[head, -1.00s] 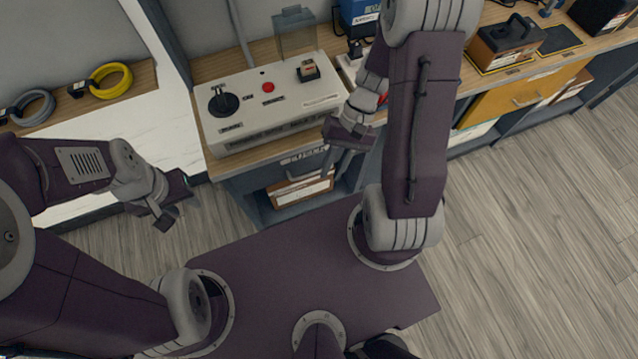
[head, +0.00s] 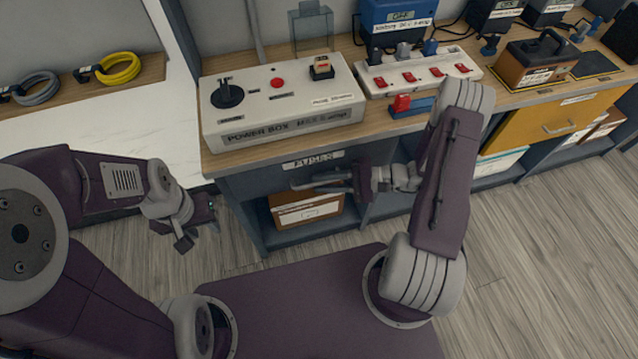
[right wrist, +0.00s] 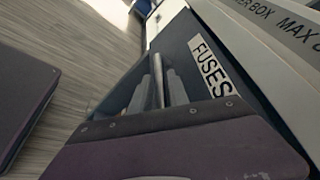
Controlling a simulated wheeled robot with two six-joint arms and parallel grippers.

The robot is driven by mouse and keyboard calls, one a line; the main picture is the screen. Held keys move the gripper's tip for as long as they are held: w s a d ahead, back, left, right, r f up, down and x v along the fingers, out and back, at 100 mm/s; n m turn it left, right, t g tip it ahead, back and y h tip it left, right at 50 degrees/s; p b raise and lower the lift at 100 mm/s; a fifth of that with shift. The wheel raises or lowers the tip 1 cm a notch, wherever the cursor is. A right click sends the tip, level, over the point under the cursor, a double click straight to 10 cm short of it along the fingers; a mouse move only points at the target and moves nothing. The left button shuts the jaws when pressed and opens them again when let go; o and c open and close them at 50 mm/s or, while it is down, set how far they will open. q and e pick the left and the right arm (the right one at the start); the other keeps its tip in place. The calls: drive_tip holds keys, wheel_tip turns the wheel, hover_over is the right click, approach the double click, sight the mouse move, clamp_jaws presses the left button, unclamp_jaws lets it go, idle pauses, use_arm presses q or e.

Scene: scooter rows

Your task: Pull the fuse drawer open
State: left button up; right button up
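The fuse drawer (head: 255,186) has a dark blue-grey front under the power box and bears a white FUSES label (head: 313,160). It looks flush with the cabinet. It also shows in the right wrist view (right wrist: 183,42). My right gripper (head: 303,187) is in front of the drawer, below the label, with its fingers pointing left. In the right wrist view a pale bar lies near the fingers, beside the label; whether it is the handle and whether the fingers touch it is unclear. My left gripper (head: 197,230) is open and empty, away from the cabinet at the left.
The power box (head: 283,105) with a black knob and red button stands on the wooden counter above. A power strip (head: 420,72) stands to its right. A brown box (head: 305,208) sits on the open shelf below the drawer. A yellow drawer (head: 545,122) is farther right.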

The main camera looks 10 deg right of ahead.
drive_tip(key=shift+w+a+f, duration=0.15)
drive_tip(key=shift+w+a, duration=0.05)
drive_tip(key=shift+a, duration=0.5)
clamp_jaws()
idle(0.9)
